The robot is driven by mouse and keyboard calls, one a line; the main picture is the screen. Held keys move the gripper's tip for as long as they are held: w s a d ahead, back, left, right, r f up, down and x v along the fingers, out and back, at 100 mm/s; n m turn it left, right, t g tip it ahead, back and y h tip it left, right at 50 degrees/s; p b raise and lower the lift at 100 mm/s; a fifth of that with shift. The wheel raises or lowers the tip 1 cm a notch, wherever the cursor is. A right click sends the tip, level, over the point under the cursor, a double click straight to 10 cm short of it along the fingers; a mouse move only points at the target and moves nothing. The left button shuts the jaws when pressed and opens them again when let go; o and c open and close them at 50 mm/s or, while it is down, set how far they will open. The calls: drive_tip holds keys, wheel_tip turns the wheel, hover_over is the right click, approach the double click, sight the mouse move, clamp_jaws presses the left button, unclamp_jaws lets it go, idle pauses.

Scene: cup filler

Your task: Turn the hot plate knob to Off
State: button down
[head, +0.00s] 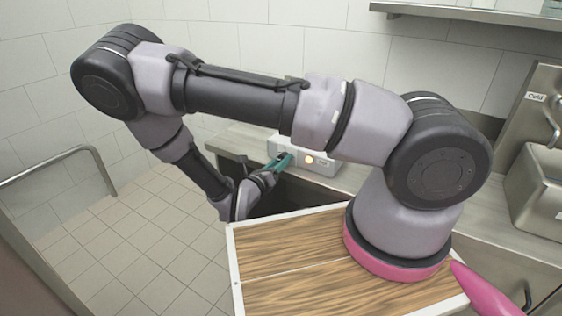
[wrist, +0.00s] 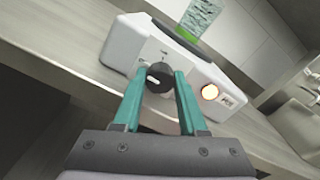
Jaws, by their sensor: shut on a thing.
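The hot plate (wrist: 130,45) is a white box with a dark plate on top, standing on the counter. Its black knob (wrist: 158,79) has a white pointer line and sits on the front face, between my gripper's two teal fingers. My gripper (wrist: 163,76) is shut on the knob. A round light (wrist: 210,92) glows orange-white to the right of the knob. In the head view the hot plate (head: 322,165) is partly hidden by my arm, and my gripper (head: 281,160) reaches its front. The knob's printed marks are too small to read.
A clear vessel with green at its base (wrist: 197,22) stands on the hot plate. The metal counter (wrist: 85,62) runs along the wall. A sink fixture labelled Cold (head: 535,97) is at the right. A metal rail (head: 60,160) stands at the left, with open tiled floor beside it.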

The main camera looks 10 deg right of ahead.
drive_tip(key=shift+f, duration=0.1)
drive_tip(key=shift+c, duration=2.2)
unclamp_jaws()
drive_tip(key=v, duration=1.1)
